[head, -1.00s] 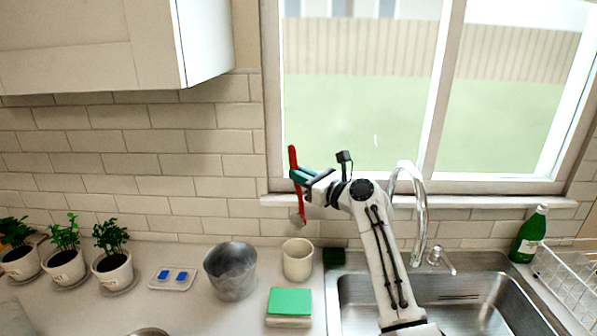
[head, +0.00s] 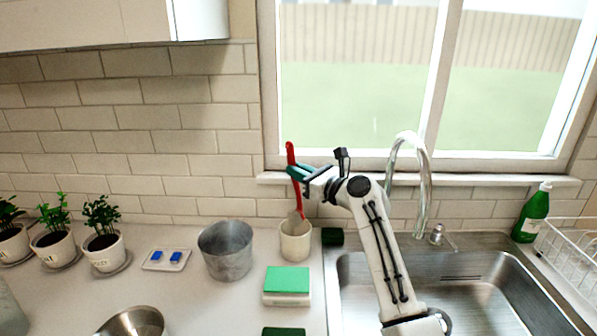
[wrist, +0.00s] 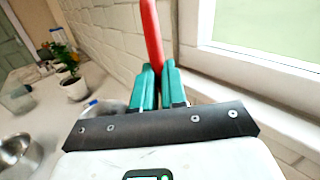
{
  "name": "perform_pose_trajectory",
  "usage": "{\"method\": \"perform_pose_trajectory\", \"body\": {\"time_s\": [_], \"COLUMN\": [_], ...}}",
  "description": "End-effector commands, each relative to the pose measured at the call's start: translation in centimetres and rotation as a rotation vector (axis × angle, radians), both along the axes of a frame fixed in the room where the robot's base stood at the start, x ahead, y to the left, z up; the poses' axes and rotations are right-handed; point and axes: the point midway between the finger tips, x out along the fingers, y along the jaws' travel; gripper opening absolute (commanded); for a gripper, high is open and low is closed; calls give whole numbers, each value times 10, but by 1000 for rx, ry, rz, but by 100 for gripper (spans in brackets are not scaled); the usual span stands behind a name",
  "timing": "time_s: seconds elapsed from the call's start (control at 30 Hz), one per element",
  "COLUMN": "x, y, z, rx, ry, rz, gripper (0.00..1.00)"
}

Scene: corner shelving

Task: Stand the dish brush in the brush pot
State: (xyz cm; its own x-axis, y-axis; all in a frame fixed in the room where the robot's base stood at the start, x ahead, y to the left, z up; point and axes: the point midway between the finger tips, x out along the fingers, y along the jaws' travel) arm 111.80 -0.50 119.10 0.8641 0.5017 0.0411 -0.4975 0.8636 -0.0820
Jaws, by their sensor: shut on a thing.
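The dish brush (head: 291,153) has a red handle and is held upright, slightly tilted, with its head down. My gripper (head: 292,171) is shut on the red handle; the wrist view also shows the handle (wrist: 152,35) between the teal fingers (wrist: 156,85). The cream brush pot (head: 295,243) stands on the counter directly below. The brush's lower end is at the pot's mouth; I cannot tell how far inside it is. The brush head is not visible in the wrist view.
A grey metal pot (head: 226,252) stands left of the brush pot. The sink (head: 455,290) and faucet (head: 424,190) are at right. The tiled wall and window sill are behind.

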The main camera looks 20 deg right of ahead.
Motion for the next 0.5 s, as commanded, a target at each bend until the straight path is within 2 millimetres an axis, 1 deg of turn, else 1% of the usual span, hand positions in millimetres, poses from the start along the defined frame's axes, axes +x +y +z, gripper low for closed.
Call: {"method": "perform_pose_trajectory", "body": {"time_s": [0.03, 0.5], "x": [0, 0], "y": [0, 0], "z": [-5, -39], "rx": [1, 1], "ry": [1, 1], "rz": [1, 0], "gripper": [0, 0]}}
